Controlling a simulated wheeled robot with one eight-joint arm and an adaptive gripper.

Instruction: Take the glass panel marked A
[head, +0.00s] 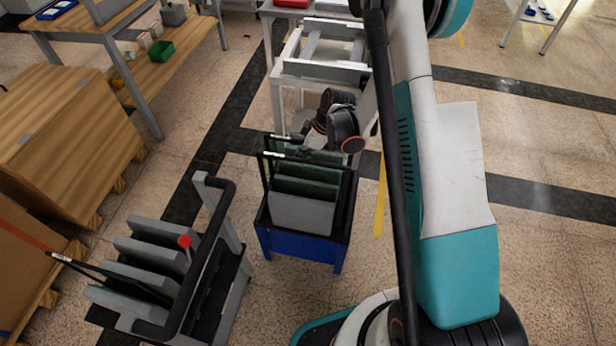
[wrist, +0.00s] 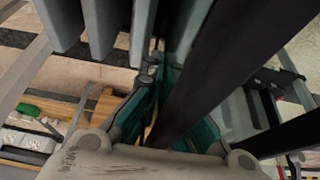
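A blue-based rack (head: 300,243) holds several upright panels, grey at the front and dark green behind. Two thin black-edged sheets with small pale tags (head: 274,154) rise at its back left; they may be glass, and no letter A is readable. My gripper (head: 308,143) is over the rack's back, close to these top edges; contact cannot be made out. In the wrist view, my gripper (wrist: 152,95) shows teal and grey finger parts, partly hidden by a broad dark bar (wrist: 225,75). Whether the fingers are open or hold something is unclear.
A white frame stand (head: 320,70) is behind the blue rack. Wooden crates (head: 65,140) stand left. Floor between is open.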

